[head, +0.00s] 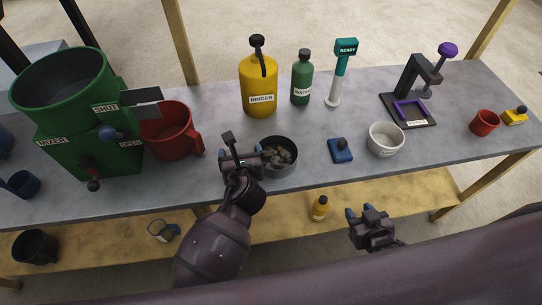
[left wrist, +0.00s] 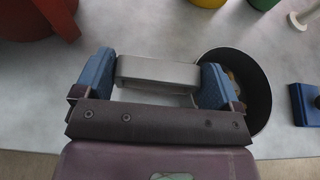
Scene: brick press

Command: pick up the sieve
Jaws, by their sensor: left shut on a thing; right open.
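The sieve appears to be the dark round pan (head: 291,168) holding several brownish lumps, on the table's front middle. It also shows at the right in the left wrist view (left wrist: 259,112). My left gripper (head: 240,160) is at the pan's left side. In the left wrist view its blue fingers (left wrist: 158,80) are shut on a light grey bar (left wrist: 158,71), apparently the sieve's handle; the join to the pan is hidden. I cannot tell whether the pan touches the table. My right gripper (head: 367,214) is open and empty, in front of the table's edge.
A red jug (head: 172,132) and green mixer (head: 75,115) stand left. Behind are a yellow binder bottle (head: 258,87) and green bottle (head: 302,80). A blue block (head: 340,151), white bowl (head: 386,141) and press (head: 410,92) stand right. A lower shelf (head: 290,210) runs beneath.

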